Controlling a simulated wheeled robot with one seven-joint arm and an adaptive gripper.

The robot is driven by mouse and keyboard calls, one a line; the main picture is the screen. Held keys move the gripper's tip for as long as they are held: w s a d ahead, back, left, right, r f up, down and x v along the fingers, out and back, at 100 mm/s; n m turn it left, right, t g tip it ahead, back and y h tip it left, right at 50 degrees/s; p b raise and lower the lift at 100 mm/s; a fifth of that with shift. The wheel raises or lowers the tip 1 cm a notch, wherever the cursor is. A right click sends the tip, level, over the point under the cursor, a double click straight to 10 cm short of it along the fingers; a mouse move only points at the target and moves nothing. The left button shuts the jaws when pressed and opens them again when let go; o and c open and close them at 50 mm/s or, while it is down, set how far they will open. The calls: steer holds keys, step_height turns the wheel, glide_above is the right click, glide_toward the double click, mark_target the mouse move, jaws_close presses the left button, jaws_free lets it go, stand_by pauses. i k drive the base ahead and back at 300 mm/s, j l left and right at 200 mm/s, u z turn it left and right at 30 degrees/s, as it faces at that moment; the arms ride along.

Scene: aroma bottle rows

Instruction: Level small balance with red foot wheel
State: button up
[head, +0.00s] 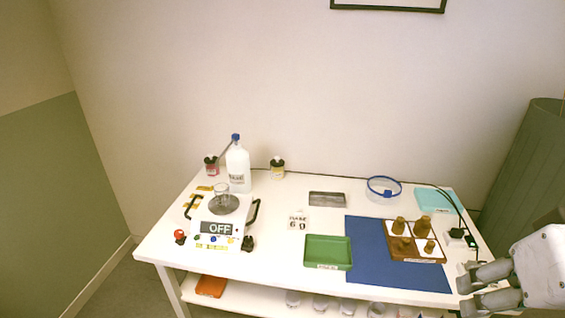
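The small balance (203,229) stands on the left part of the white table, with its display reading OFF. A glass beaker (222,188) sits on its round grey pan (223,204). The red foot wheel (179,234) shows at the balance's front left corner. A black foot wheel (248,243) shows at its front right corner. The level bubble is too small to read. My gripper (468,289) is at the lower right, near the table's right front edge, far from the balance. Its fingers are apart and nothing shows between them.
A white bottle with a blue cap (238,169) stands behind the balance. A green tray (328,252), a blue mat (365,266), a wooden rack with brown bottles (432,255) and a blue-rimmed dish (384,187) lie to the right. A lower shelf holds several jars.

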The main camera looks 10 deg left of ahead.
mark_target(178, 234)
steer(key=u, duration=1.3)
